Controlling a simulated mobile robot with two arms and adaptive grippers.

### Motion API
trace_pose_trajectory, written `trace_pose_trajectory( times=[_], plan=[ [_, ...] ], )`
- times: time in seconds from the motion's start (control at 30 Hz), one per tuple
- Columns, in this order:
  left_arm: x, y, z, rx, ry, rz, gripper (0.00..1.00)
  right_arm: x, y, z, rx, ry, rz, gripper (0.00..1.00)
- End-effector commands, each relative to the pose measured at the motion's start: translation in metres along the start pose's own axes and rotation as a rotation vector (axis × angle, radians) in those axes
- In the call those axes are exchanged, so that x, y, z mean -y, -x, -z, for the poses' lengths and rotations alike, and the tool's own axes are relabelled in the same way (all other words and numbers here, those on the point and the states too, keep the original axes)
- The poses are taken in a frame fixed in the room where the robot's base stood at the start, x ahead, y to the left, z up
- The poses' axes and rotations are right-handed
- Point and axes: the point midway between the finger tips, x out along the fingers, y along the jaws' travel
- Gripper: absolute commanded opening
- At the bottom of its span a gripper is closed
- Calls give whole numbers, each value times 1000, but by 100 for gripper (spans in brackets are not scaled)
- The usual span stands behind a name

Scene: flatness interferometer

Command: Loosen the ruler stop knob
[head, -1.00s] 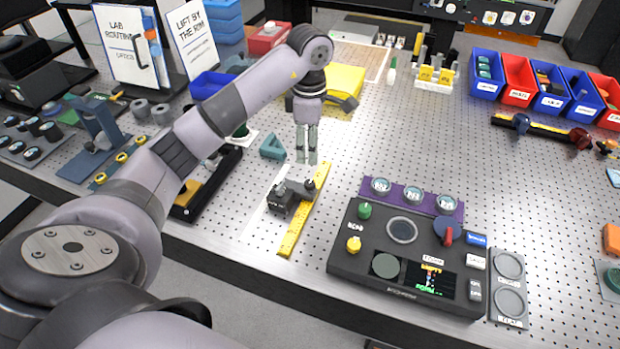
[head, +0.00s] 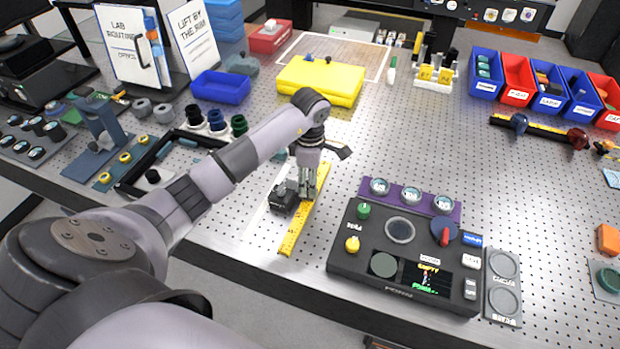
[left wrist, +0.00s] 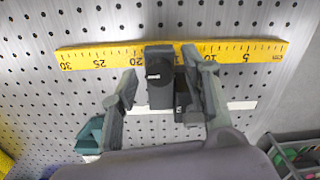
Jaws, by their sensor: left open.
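The yellow ruler (head: 293,232) lies on the perforated bench, and the dark ruler stop (head: 283,199) sits across it. My left gripper (head: 308,192) points down over the right part of the stop and hides its knob in the head view. In the left wrist view, the open left gripper (left wrist: 162,68) has one finger on each side of the dark stop (left wrist: 160,80). The right-hand finger is close to a smaller dark part of the stop; I cannot tell whether they touch. The ruler (left wrist: 95,57) runs across beyond the fingers. My right gripper is not in view.
A dark control console (head: 340,262) with knobs and a screen stands right of the ruler. A teal piece (left wrist: 90,135) lies left of the gripper in the left wrist view. A yellow case (head: 320,82) lies farther back.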

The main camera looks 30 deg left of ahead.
Motion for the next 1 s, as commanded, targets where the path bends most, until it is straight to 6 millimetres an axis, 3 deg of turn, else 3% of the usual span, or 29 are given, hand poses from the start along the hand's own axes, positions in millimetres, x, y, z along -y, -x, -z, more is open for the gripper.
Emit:
trace_pose_trajectory(
  times=[0.63,1.0],
  plan=[
    [0,1,0,0,0,0,1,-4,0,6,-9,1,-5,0],
    [0,0,1,-2,29,-1,0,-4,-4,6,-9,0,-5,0]
  ],
)
